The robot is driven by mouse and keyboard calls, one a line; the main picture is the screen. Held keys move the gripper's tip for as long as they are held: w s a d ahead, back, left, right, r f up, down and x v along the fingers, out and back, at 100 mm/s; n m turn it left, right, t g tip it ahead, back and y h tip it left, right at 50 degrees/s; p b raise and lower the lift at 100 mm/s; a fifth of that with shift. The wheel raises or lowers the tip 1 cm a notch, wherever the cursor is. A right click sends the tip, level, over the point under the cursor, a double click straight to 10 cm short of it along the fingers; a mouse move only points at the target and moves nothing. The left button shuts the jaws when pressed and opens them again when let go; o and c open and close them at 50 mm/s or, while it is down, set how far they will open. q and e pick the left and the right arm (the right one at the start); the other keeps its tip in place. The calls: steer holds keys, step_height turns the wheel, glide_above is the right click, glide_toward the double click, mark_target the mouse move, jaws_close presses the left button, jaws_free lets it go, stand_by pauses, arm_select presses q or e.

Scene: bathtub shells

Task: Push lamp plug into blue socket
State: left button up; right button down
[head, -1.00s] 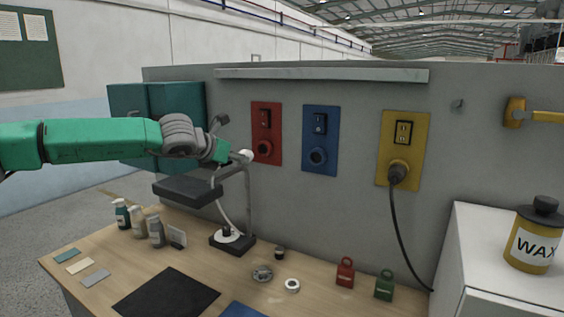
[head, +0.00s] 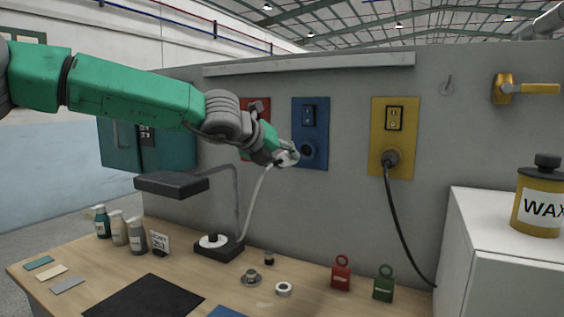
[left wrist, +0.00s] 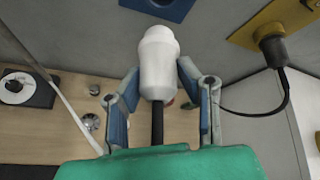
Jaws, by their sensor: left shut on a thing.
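My left gripper (head: 284,158) is shut on the white lamp plug (left wrist: 158,62), which shows between the two fingers in the left wrist view. In the head view the plug is small and partly hidden by the gripper. The blue socket panel (head: 311,120) is on the grey wall, with its round socket (head: 306,151) just right of the gripper; I cannot tell how wide the gap is. In the left wrist view the blue panel (left wrist: 160,7) lies beyond the plug's tip. A white cord runs from the gripper down to the lamp (head: 217,247). My right gripper is not in view.
A red panel (head: 256,104) is partly behind my left arm. A yellow panel (head: 393,120) holds a black plug. Below are the wooden bench (head: 318,300), spray bottles (head: 119,229), and red (head: 341,274) and green (head: 383,285) padlocks. A white cabinet (head: 500,225) stands at right.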

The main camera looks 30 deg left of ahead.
arm_select(q)
steer(key=shift+w+d+r+p, duration=0.1)
steer(key=shift+w+p, duration=0.3)
steer(key=shift+w, duration=0.3)
steer(key=shift+w+p, duration=0.7)
steer(key=shift+w, duration=0.55)
steer(key=shift+w+a+p, duration=0.2)
steer(key=shift+w+p, duration=0.05)
steer(key=shift+w, duration=0.25)
steer(key=shift+w+a+p, duration=0.15)
steer(key=shift+w+p, duration=0.05)
steer(key=shift+w, duration=0.25)
steer(key=shift+d, duration=0.15)
steer(key=shift+w+r+p, duration=0.1)
steer(key=shift+w+p, duration=0.85)
steer(key=shift+w, duration=0.25)
steer(key=o, duration=1.2)
steer(key=shift+w, duration=0.15)
steer(key=shift+o, duration=0.2)
